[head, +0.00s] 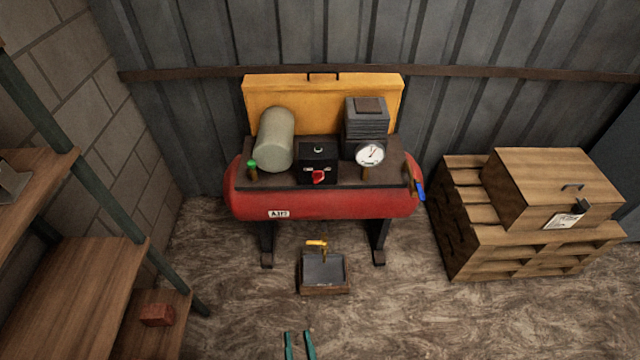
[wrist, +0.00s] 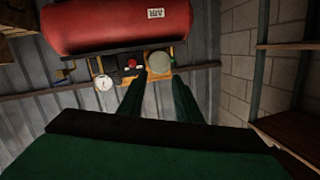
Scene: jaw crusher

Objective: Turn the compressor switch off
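The red compressor tank (head: 330,205) stands against the back wall. On its top plate is a black switch box (head: 318,158) with a red switch knob (head: 319,177) on its front. The exact position of the knob is too small to tell. In the wrist view, where the scene appears upside down, the red knob (wrist: 132,63) shows near the tank (wrist: 115,25). My gripper (head: 300,340) shows at the bottom edge of the head view, well in front of the compressor. Its green fingers (wrist: 160,80) are apart with nothing between them.
A pressure gauge (head: 370,155) and a grey-green cylinder (head: 274,140) flank the switch box. A yellow drain valve (head: 317,243) sits above a tray (head: 324,289) on the floor. Wooden shelves (head: 75,290) stand left; pallets with a crate (head: 550,190) stand right.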

